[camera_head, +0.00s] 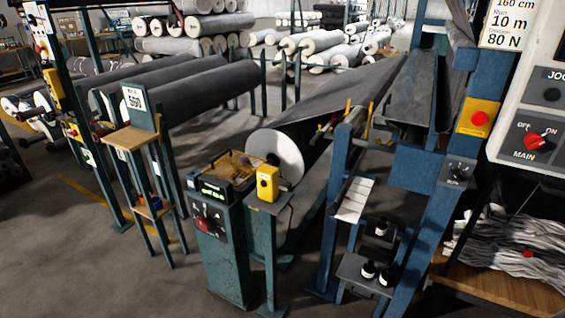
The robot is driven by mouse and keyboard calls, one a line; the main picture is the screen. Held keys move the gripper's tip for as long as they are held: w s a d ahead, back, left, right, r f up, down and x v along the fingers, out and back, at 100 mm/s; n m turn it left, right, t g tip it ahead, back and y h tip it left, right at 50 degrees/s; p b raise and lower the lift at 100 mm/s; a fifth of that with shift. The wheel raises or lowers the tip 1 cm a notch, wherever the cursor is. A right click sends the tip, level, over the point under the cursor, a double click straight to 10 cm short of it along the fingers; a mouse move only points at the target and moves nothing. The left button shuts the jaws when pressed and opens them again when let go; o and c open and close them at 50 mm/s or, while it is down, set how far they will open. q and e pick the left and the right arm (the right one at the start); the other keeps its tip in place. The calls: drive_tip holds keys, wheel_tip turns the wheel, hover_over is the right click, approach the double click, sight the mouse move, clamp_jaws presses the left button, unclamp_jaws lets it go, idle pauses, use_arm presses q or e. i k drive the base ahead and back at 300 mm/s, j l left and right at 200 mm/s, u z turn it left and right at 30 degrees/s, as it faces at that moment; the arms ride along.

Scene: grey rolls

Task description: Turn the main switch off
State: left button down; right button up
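The main switch (537,142) is a red rotary knob on a pale control panel (512,135) at the right edge of the view. "OFF" is printed at its upper left, "ON" at its upper right and "MAIN" below it. The knob is too small for me to tell for sure which label it points to. A dark knob (551,94) under a cut-off "JO" label sits above it. Neither of my grippers is in view.
A yellow box with a red button (479,118) is on the blue post left of the panel. Grey rolls (190,95) lie behind. Floor is open at lower left.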

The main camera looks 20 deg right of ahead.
sight(532, 140)
drive_tip(key=z, duration=2.2)
